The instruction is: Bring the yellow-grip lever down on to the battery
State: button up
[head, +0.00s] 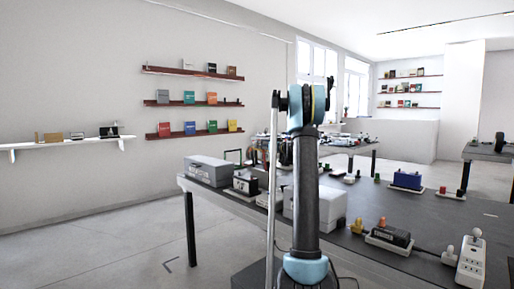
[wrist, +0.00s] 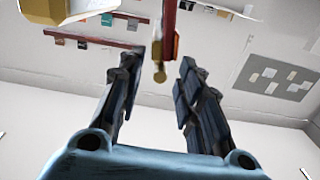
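My gripper (wrist: 161,62) is open in the wrist view, its two dark fingers well apart with no thing clamped between them. A dark red bar (wrist: 169,22) hangs from the top edge between the fingertips. A small yellow-brown rod end (wrist: 160,73) shows beside it; I cannot tell whether it is the lever's grip or how far off it is. In the head view my arm stands upright in front of the table and my fingers cannot be made out. Several battery-like boxes are on the table, including a dark one (head: 245,184) and a blue one (head: 407,180); which is the task's battery is unclear.
The dark table (head: 460,212) also bears a grey case (head: 208,170), a white box (head: 328,207), a black unit (head: 390,236) and a white power strip (head: 471,262). Floor left of the table is clear.

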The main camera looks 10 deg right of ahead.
jog(key=shift+x, duration=1.8)
jog(key=shift+c, duration=0.3)
grip_shut()
